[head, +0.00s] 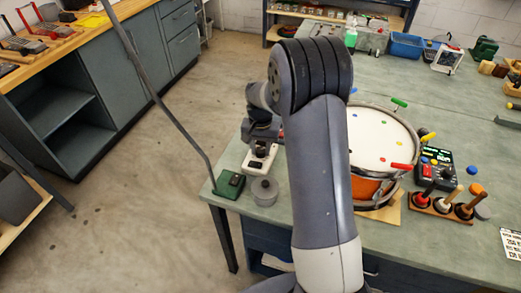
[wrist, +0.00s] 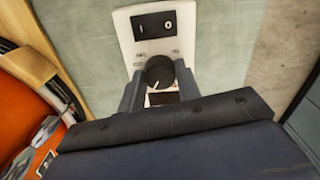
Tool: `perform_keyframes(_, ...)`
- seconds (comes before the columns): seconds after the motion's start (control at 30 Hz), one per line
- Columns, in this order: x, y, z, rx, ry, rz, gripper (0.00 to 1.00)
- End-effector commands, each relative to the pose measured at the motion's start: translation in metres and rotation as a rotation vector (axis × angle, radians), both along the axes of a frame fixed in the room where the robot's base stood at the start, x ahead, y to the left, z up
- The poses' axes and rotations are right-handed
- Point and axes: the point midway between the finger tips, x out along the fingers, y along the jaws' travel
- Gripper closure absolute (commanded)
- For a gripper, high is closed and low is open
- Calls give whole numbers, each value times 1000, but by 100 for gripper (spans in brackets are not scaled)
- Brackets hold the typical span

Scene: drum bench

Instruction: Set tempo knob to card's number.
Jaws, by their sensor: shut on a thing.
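The white tempo box (head: 260,158) stands on the bench left of the drum. In the wrist view the box (wrist: 125,34) shows a black panel with a switch at its far end. Its round black tempo knob (wrist: 159,70) has a pale pointer line toward the lower part of the picture. My gripper (wrist: 160,80) is shut on the knob, one finger on each side. In the head view my gripper (head: 263,136) is over the box. A dark window below the knob is partly hidden. A white printed sheet (head: 511,243), perhaps the card, is too small to read.
The orange drum (head: 370,187) stands close to the right of my arm. A grey lidded pot (head: 264,191) and a green box (head: 229,184) are near the bench corner. A mallet rack (head: 447,207) and a black device (head: 436,168) stand further right.

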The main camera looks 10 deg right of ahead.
Motion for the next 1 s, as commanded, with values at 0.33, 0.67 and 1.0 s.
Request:
perform_keyframes(0.33,1,0,1,0,-4,-235,91)
perform_keyframes(0.67,1,0,2,1,-5,-331,91)
perform_keyframes(1.0,1,0,2,1,-5,-341,91)
